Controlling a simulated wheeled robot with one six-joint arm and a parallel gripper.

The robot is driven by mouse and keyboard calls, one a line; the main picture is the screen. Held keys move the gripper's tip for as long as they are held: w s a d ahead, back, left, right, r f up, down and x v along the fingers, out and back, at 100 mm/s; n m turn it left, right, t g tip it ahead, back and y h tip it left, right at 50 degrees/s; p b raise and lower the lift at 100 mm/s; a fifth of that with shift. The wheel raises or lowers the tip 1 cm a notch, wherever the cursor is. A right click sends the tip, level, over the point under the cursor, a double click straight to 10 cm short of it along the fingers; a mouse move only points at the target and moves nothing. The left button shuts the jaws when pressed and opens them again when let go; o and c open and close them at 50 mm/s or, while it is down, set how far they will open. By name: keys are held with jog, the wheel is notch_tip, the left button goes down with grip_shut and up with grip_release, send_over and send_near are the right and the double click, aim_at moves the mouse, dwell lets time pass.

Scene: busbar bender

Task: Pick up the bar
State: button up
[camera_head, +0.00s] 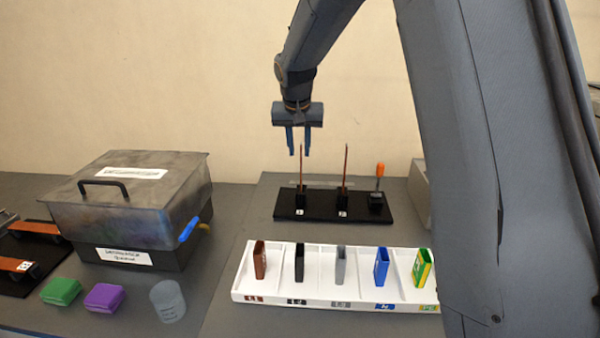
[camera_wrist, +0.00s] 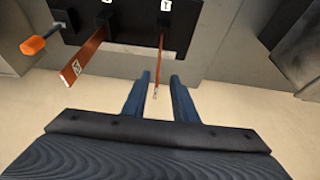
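Two thin copper-coloured bars stand upright in black holders on a black base. The bar in holder 1 (camera_head: 301,172) is directly below my gripper, and the bar in holder 2 (camera_head: 345,166) is to its right. My gripper (camera_head: 299,153) points down, open. In the wrist view, the first bar (camera_wrist: 162,62) rises between the two fingers of my gripper (camera_wrist: 160,76), with gaps visible on both sides. The second bar (camera_wrist: 84,60) leans across to the left in that view, outside the fingers, showing a white label.
The black base (camera_head: 325,212) also holds an orange-handled screwdriver (camera_head: 380,171) at its right end. A white tray (camera_head: 335,298) with several coloured pieces lies in front. A grey lidded box (camera_head: 125,205) stands at left. Purple (camera_head: 103,298) and green (camera_head: 61,292) blocks lie nearby.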

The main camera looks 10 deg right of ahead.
aim_at(301, 162)
jog(key=shift+s+p+x, duration=0.1)
jog(key=shift+p+x, duration=0.55)
jog(key=shift+x, duration=1)
jog(key=shift+s+p+x, duration=0.15)
jog(key=shift+p+x, duration=0.45)
jog(key=shift+x, duration=1.05)
jog(key=shift+d+f, duration=0.1)
jog(key=shift+d, duration=0.05)
grip_shut()
